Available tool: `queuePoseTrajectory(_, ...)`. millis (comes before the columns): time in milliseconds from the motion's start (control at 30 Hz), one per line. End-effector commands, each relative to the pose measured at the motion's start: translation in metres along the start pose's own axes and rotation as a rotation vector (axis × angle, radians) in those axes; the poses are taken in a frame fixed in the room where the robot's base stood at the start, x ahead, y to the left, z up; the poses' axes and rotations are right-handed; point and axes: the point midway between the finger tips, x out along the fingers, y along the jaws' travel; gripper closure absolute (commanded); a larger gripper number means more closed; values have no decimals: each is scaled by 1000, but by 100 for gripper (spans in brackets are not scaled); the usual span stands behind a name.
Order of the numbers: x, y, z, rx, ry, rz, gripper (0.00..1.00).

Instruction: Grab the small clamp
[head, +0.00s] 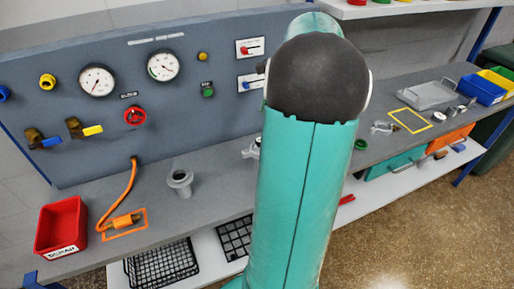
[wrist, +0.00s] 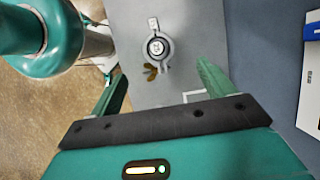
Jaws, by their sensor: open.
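A small metal clamp (wrist: 158,48), with a round ring and a brass wing nut (wrist: 150,73), lies on the grey bench in the wrist view. My gripper (wrist: 162,84) is open and empty, its two green fingers apart. The clamp shows beyond the fingertips, roughly centred between them, and no finger touches it. In the head view one clamp (head: 382,128) lies right of my arm, and a metal piece (head: 251,149) is partly hidden behind the arm. I cannot tell which of these the wrist view shows. My gripper is hidden in the head view.
The grey bench (head: 210,205) runs below a panel with gauges (head: 97,80) and valves. A grey tray (head: 427,95) and blue bin (head: 483,88) are at right.

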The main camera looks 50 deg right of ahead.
Motion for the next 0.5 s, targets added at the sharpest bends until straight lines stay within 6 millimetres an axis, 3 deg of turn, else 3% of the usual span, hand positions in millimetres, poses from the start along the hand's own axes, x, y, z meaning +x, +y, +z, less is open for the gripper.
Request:
queuePoseTrajectory(200, 42, 1, 2, -1, -1, 2, 19)
queuePoseTrajectory(500, 69, 0, 0, -4, 0, 2, 19)
